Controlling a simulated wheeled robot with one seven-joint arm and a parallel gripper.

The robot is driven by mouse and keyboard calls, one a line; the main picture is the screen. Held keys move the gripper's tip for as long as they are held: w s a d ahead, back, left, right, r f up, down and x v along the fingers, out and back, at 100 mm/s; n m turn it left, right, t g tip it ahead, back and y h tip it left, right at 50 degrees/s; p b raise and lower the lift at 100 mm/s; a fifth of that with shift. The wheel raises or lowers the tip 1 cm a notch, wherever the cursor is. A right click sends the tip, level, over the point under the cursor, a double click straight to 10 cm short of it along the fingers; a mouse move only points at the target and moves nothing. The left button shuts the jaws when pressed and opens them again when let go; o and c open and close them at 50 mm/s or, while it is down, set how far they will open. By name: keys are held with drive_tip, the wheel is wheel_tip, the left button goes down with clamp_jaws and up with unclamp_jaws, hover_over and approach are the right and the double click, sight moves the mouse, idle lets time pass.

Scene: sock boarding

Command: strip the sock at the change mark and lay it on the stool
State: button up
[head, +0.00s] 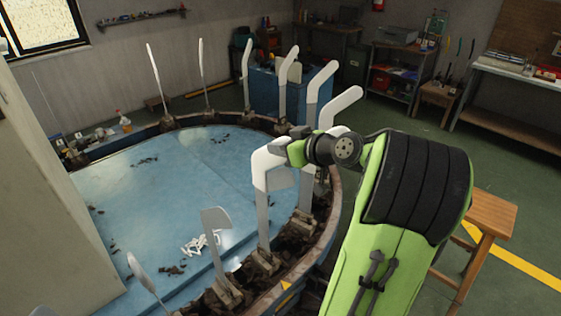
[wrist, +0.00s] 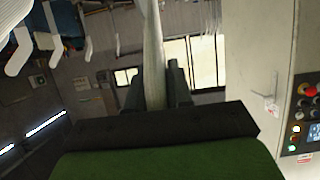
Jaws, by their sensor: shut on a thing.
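A white sock (head: 268,172) sits over the upper part of an upright grey board (head: 263,222) at the near right of the round blue carousel (head: 130,190). My gripper (head: 293,151) is at the sock's right upper side, shut on it; the jaws are small and partly hidden in the head view. In the wrist view a pale strip of sock (wrist: 153,45) runs between the fingers of my gripper (wrist: 158,78). A yellow triangular mark (head: 286,286) lies on the near rim. The wooden stool (head: 490,211) stands at the right, partly behind my arm; its visible top is bare.
Other upright boards ring the carousel, several with white socks (head: 321,80), close behind my gripper. Small white pieces (head: 200,243) lie on the blue top. A cabinet (head: 45,200) stands at left; its control panel (wrist: 306,120) shows in the wrist view. Green floor lies around the stool.

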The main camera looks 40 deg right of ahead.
drive_tip(key=shift+r+p, duration=4)
drive_tip(key=shift+r, duration=1.95)
